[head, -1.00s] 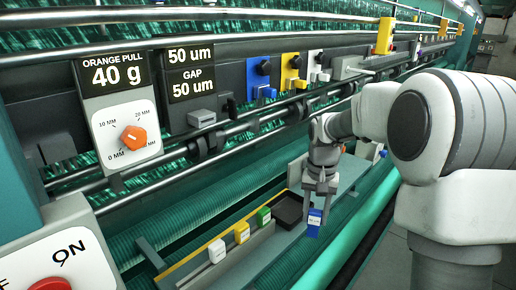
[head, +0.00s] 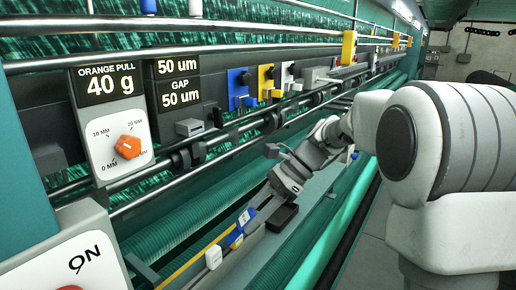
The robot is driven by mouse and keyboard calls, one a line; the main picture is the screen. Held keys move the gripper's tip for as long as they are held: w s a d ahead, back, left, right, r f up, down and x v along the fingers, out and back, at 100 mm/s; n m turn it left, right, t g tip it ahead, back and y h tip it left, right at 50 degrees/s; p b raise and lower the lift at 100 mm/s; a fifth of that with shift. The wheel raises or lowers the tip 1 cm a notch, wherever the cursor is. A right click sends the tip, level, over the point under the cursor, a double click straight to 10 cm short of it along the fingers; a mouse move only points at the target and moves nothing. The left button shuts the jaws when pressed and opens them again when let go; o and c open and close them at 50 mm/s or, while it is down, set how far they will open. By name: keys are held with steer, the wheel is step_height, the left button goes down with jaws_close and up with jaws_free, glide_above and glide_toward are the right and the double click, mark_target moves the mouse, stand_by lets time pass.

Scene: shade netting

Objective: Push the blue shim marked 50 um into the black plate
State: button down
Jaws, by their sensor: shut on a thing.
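The blue shim (head: 246,217) is at the end of my gripper (head: 253,210), low in the middle of the head view. My gripper is shut on it, with the arm reaching down to the left. The shim is small here and its mark cannot be read. More blue and white (head: 235,240) shows just below it; I cannot tell whether this is the same piece. A black open-topped holder (head: 282,217) lies right of my gripper, apart from the shim. I cannot tell which dark part is the black plate.
A white block (head: 213,257) stands on the grey ledge at lower left. Blue (head: 238,88), yellow (head: 266,82) and white (head: 288,75) pieces hang on the upper rail. A panel with an orange knob (head: 128,147) and gap displays (head: 180,92) is at left. Metal bars run lengthwise above.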

mark_target(244, 215)
steer(key=r+m+t+y, duration=0.1)
steer(key=r+m+t, duration=0.1)
steer(key=a+r+m+t+y, duration=0.1)
steer(key=r+y, duration=0.1)
steer(key=r+m+t+y, duration=0.1)
steer(key=r+m+t, duration=0.1)
steer(key=r, duration=0.1)
steer(key=shift+w+a+m+t+y, duration=0.3)
steer(key=shift+a+y, duration=0.1)
steer(key=w+r+m+t+b, duration=0.1)
steer(key=w+r+m+t, duration=0.3)
steer(key=r+t, duration=0.3)
steer(key=shift+r+m+t+y, duration=0.3)
steer(key=shift+r+m+y, duration=0.1)
steer(key=shift+r, duration=0.3)
steer(key=shift+a, duration=0.1)
steer(key=shift+b+x, duration=0.3)
steer(key=shift+x, duration=1.6)
steer(key=shift+b+x, duration=0.5)
steer(key=shift+x, duration=0.6)
steer(key=shift+w+a, duration=0.45)
steer(key=shift+a, duration=0.15)
steer(key=shift+w+a, duration=0.25)
steer(key=shift+a, duration=0.1)
steer(key=shift+w+a, duration=0.3)
steer(key=shift+a, duration=0.05)
